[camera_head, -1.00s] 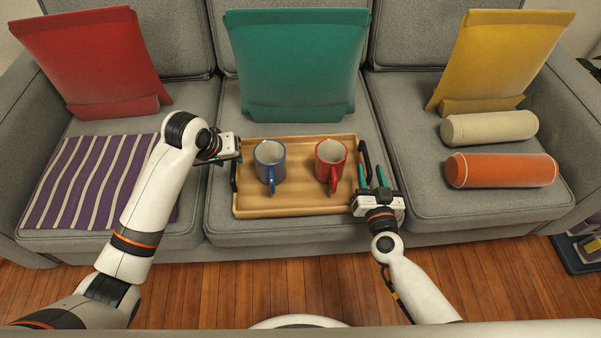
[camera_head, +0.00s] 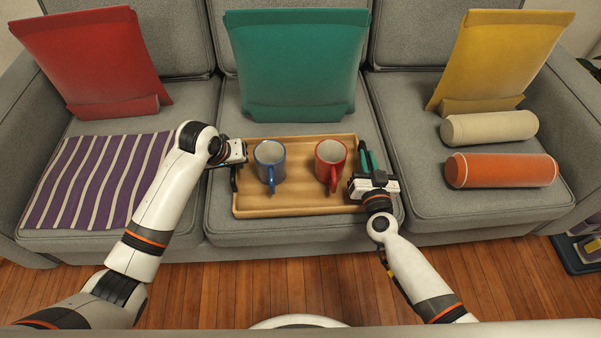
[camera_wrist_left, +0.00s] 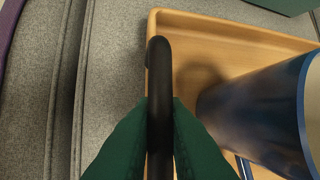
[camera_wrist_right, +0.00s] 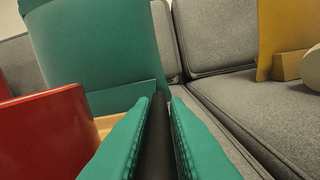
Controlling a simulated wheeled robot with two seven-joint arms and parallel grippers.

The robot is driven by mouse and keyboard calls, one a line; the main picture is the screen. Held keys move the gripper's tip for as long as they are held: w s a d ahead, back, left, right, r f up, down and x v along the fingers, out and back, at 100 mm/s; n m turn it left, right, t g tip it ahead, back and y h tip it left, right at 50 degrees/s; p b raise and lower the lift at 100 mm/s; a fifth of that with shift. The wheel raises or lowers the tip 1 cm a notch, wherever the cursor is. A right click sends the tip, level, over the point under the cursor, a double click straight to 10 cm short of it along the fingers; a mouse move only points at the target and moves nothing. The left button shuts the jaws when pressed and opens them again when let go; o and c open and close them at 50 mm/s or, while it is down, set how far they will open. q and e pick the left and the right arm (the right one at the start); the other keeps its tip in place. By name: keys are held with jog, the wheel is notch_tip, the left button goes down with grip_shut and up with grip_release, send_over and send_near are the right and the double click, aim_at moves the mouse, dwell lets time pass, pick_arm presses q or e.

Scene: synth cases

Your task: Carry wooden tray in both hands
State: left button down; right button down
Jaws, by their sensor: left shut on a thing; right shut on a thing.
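The wooden tray (camera_head: 300,203) rests on the middle seat of the sofa. A blue mug (camera_head: 270,164) stands upright on its left part and a red mug (camera_head: 330,163) on its right part. My left gripper (camera_head: 238,160) is shut on the tray's black left handle, which shows between green fingers in the left wrist view (camera_wrist_left: 160,130). My right gripper (camera_head: 368,160) is shut on the black right handle, seen between its fingers in the right wrist view (camera_wrist_right: 157,135). In the head view both handles are partly hidden by the grippers.
A teal cushion (camera_head: 297,62) leans behind the tray. A red cushion (camera_head: 90,60) and striped purple blanket (camera_head: 95,183) are at left. A yellow cushion (camera_head: 500,58), beige bolster (camera_head: 490,128) and orange bolster (camera_head: 502,170) are at right. Wooden floor (camera_head: 270,280) lies in front.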

pick_arm(q)
jog(key=shift+r, duration=0.15)
pick_arm(e)
jog(key=shift+r, duration=0.2)
